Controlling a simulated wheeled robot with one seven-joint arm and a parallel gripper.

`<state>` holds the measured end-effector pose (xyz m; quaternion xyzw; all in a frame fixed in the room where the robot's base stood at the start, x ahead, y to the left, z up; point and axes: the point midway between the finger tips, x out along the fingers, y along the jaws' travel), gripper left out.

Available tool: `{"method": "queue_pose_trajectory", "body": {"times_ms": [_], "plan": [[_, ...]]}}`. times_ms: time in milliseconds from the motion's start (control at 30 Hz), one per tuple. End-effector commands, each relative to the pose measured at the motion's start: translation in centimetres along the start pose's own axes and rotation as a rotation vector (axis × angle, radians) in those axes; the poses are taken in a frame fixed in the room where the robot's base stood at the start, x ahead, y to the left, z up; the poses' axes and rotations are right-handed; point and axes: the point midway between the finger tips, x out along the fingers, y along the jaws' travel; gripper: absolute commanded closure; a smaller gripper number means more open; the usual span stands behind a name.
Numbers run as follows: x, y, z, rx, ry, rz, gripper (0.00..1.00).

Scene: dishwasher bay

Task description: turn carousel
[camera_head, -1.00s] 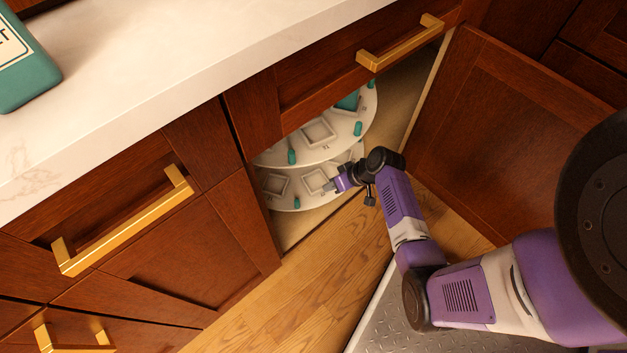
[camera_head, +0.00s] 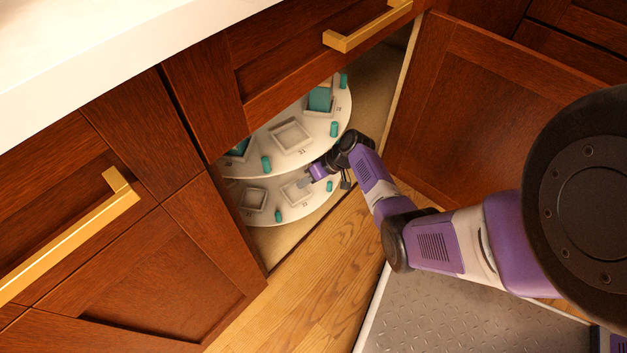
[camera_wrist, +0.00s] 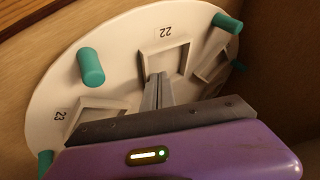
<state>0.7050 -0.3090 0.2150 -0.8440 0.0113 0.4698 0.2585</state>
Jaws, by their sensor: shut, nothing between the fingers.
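The carousel has two round white tiers inside the open corner cabinet. The upper tier (camera_head: 262,147) and lower tier (camera_head: 263,189) carry square recesses and upright teal pegs. A teal peg (camera_head: 278,215) stands on the lower tier's front rim, and another peg (camera_head: 329,186) stands right of my gripper (camera_head: 304,183). My gripper is shut and empty, reaching between the tiers over the lower one. In the wrist view, its fingers (camera_wrist: 158,91) point at the recess marked 22, with a teal peg (camera_wrist: 91,66) to their left, apart from them. Whether the fingertips touch the tier is unclear.
A teal block (camera_head: 320,98) sits on the upper tier. A cabinet front (camera_head: 150,270) with a gold handle (camera_head: 75,240) bounds the left side. Wood floor lies below the opening.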

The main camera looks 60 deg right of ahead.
Motion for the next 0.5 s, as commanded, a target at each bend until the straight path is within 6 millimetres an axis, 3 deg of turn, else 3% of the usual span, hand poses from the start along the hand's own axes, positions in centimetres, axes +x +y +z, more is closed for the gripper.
{"method": "queue_pose_trajectory", "body": {"times_ms": [33,233,500], "plan": [[1.0,-0.1,0.1,-0.002,0.000,0.000,1.00],[1.9,-2.7,0.0,-0.003,0.000,0.000,1.00],[2.2,-3.6,-0.1,-0.001,0.001,0.001,1.00]]}}
